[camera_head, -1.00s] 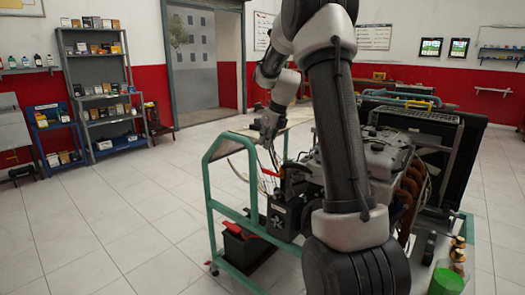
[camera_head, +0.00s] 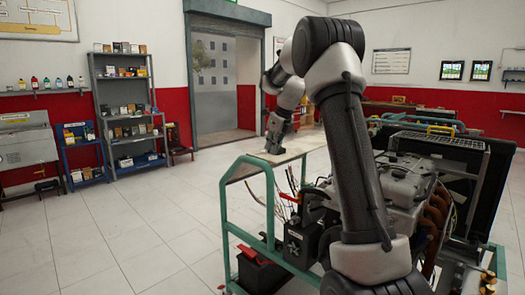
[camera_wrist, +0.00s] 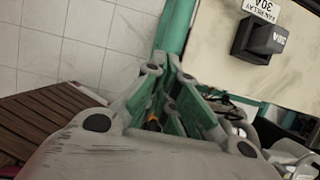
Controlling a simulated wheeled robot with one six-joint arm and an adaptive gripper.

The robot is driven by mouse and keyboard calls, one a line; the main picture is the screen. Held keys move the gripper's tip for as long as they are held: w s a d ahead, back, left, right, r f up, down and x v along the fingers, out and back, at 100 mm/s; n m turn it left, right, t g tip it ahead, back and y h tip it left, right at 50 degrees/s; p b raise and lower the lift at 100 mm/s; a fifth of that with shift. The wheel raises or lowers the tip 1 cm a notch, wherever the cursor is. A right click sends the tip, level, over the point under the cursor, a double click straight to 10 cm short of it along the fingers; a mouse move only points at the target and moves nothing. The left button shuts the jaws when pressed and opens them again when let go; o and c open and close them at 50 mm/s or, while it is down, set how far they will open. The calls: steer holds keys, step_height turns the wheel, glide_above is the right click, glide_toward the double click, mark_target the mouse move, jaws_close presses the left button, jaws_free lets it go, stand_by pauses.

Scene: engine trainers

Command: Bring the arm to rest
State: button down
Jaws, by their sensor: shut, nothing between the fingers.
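My arm rises in front of the engine trainer in the head view, bends at the top, and hangs down on the left to my gripper (camera_head: 274,147). The gripper is just above the light board at the end of the green-framed trainer (camera_head: 258,161). In the wrist view my gripper (camera_wrist: 166,68) is shut, with nothing held between its fingers. My arm hides part of the engine.
The engine (camera_head: 405,185) and radiator (camera_head: 468,185) stand right of my arm. A black battery (camera_head: 300,244) and a dark red-edged bin (camera_head: 262,270) sit low in the frame. Shelves (camera_head: 125,110) line the left wall. The tiled floor on the left is clear.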

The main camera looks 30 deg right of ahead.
steer(key=s+f+n+g, duration=0.2)
steer(key=s+f+n, duration=0.3)
steer(key=s+n, duration=0.65)
steer(key=s+a+r+n, duration=0.1)
steer(key=s+a+n, duration=0.2)
steer(key=s+n, duration=0.3)
steer(key=s+a+r+n+t+h, duration=0.1)
steer(key=s+n, duration=0.6)
steer(key=s, duration=0.8)
steer(key=s+a+r+n+t, duration=0.1)
steer(key=s+a+r+n, duration=0.2)
steer(key=s, duration=0.8)
steer(key=a+n, duration=0.2)
steer(key=n, duration=0.2)
steer(key=shift+a+r+h, duration=0.15)
steer(key=shift+a+h, duration=0.15)
steer(key=shift+n, duration=0.25)
